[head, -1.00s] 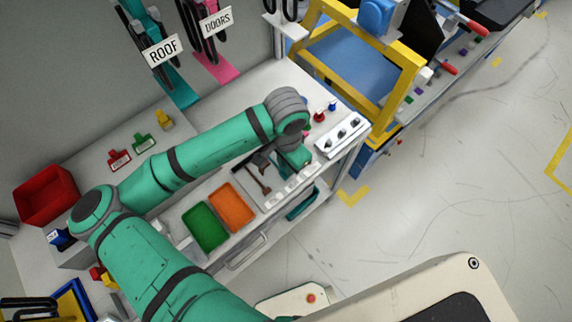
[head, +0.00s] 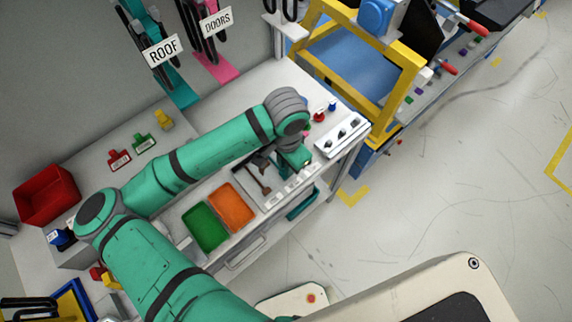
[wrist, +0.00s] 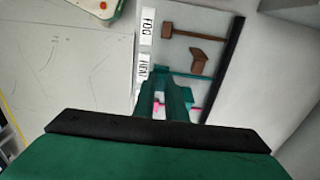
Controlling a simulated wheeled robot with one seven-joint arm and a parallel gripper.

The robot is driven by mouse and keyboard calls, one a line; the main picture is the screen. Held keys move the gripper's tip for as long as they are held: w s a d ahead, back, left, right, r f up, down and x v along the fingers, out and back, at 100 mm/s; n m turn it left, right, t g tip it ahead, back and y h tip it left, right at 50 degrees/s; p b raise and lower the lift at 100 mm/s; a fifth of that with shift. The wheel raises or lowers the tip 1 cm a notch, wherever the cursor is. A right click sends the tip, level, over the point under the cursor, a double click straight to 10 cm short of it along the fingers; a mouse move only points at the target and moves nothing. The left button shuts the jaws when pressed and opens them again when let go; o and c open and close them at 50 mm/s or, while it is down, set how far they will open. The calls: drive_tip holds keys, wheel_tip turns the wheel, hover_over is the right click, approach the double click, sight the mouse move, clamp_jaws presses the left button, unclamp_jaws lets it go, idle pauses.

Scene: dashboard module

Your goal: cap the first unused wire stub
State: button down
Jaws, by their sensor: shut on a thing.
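My gripper (wrist: 165,98) points down into a shallow light panel (wrist: 218,22) with labels along its edge. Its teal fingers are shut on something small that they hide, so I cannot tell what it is. Just past the fingertips lies a teal strip (wrist: 190,75), and a pink strip (wrist: 193,104) shows beside them. A brown wire with a block end (wrist: 190,32) and a short brown piece (wrist: 198,60) lie farther along the panel. In the head view my wrist covers part of the panel, and the brown wire (head: 260,178) shows beside it. No bare stub is clearly visible.
A green bin (head: 205,228) and an orange bin (head: 232,205) stand left of the panel. A white switch block (head: 341,138) is to its right. A dark bar (wrist: 224,70) borders the panel. A yellow frame (head: 400,85) stands beyond the bench.

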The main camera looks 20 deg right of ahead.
drive_tip(key=shift+f, duration=0.85)
drive_tip(key=c, duration=1.7)
unclamp_jaws()
wheel_tip(320, 180, up, 11)
drive_tip(key=shift+f, duration=0.1)
